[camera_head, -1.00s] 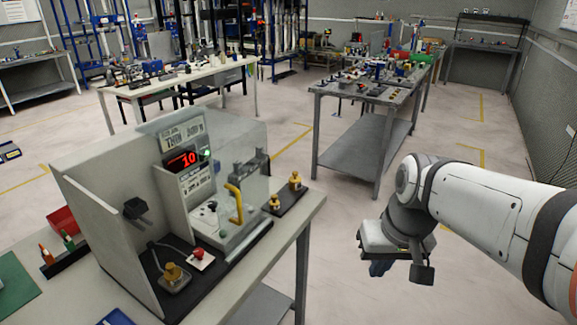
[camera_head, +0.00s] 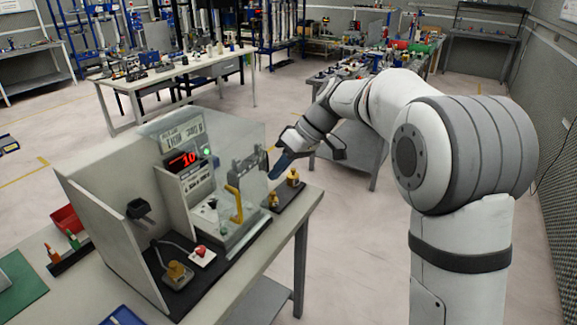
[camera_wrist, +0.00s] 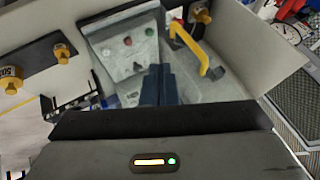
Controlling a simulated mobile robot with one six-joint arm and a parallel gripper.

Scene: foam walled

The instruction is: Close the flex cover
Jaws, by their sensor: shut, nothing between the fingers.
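The flex cover (camera_head: 222,170) is a clear panel on the tester (camera_head: 112,195), with a yellow handle (camera_head: 236,206). It stands upright in the head view; how far it is swung cannot be told. In the wrist view the yellow handle (camera_wrist: 190,45) is to the right of my fingers, apart from them. My gripper (camera_head: 274,172) is at the right end of the tester, near the cover's right edge, with blue fingers pointing down. In the wrist view my gripper (camera_wrist: 158,80) is shut and empty, over the grey fixture area. Whether it touches the cover cannot be told.
Brass-coloured weights (camera_head: 293,177) stand on a dark strip close to my gripper. Open floor lies right of the bench.

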